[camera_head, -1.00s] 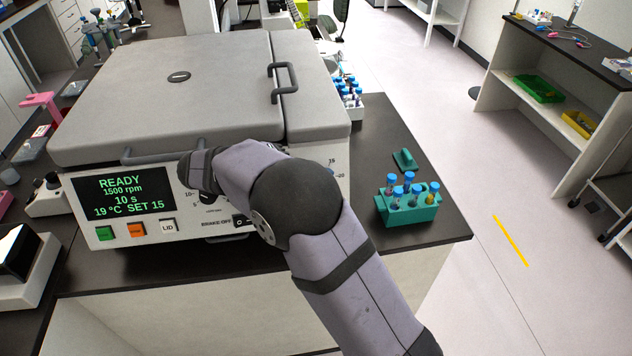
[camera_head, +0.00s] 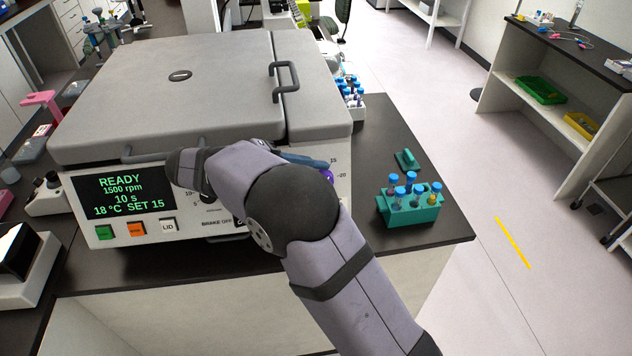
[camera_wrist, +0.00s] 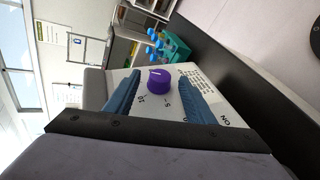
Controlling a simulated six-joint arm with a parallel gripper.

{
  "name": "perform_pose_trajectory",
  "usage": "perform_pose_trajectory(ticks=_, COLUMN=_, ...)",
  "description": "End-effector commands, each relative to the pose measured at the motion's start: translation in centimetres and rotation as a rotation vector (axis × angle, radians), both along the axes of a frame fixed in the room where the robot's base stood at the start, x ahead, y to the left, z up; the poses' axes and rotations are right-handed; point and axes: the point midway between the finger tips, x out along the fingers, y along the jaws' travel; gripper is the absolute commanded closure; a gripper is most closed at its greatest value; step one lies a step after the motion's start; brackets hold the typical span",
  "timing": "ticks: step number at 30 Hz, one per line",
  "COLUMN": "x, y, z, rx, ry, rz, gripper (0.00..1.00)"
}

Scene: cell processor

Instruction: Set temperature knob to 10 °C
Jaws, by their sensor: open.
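The purple knob (camera_wrist: 159,80) is on the white front panel, with a light pointer line on its face and small scale marks around it. In the head view the knob (camera_head: 328,177) shows partly at the right of the panel, by the marks 15 and 20. My gripper (camera_wrist: 158,77) is open, its two blue fingers on either side of the knob with visible gaps. In the head view a blue finger (camera_head: 304,160) shows beyond my arm. The display (camera_head: 124,194) reads READY, 1500 rpm, 10 s, 18 °C SET 15.
The grey machine lid (camera_head: 180,95) is closed, its front handle (camera_head: 160,153) just above the panel. Green, orange and LID buttons (camera_head: 136,229) sit below the display. A teal tube rack (camera_head: 412,213) stands on the dark bench to the right.

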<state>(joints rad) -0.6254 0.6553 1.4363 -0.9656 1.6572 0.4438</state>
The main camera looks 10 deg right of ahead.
Motion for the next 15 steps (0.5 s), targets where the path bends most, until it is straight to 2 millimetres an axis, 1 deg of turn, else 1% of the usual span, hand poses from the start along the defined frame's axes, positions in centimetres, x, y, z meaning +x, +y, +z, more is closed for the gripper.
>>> perform_pose_trajectory(ticks=1, x=-0.1, y=0.8, z=0.0, rx=0.003, ry=-0.002, rz=0.003, gripper=0.51)
perform_pose_trajectory(ticks=6, x=-0.6, y=2.9, z=1.1, rx=0.002, ry=-0.001, rz=0.003, gripper=0.51)
perform_pose_trajectory(ticks=12, x=-0.9, y=4.3, z=2.1, rx=0.001, ry=-0.001, rz=0.003, gripper=0.51)
perform_pose_trajectory(ticks=15, x=-1.0, y=4.6, z=2.3, rx=0.001, ry=-0.001, rz=0.002, gripper=0.51)
